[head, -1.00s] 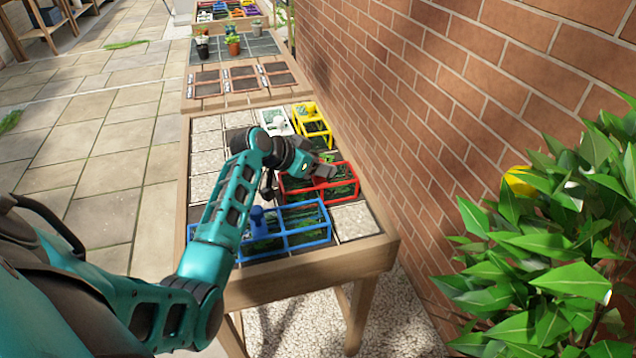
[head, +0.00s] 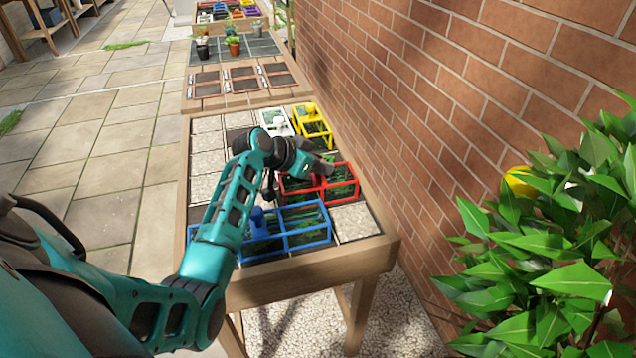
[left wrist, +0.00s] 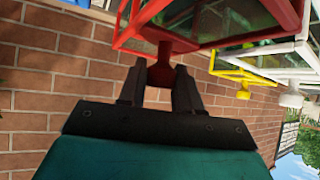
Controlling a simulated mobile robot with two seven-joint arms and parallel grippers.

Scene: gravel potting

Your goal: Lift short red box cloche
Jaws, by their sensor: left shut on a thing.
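The short red box cloche (head: 342,190) sits on the planting table (head: 310,277), over green plants behind its clear panels. My left gripper (head: 322,170) is over its top, and the arm hides part of its left side. In the left wrist view my left gripper (left wrist: 160,88) has one finger on each side of the red knob (left wrist: 161,72) and is shut on it. The red frame (left wrist: 215,38) fills the top middle of that view. My right gripper is not in view.
A blue cloche (head: 290,236) stands just in front of the red one. A white cloche (head: 272,122) and a yellow cloche (head: 313,127) stand behind it. A brick wall (head: 470,130) runs close along the right, with a leafy bush (head: 550,235) at front right.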

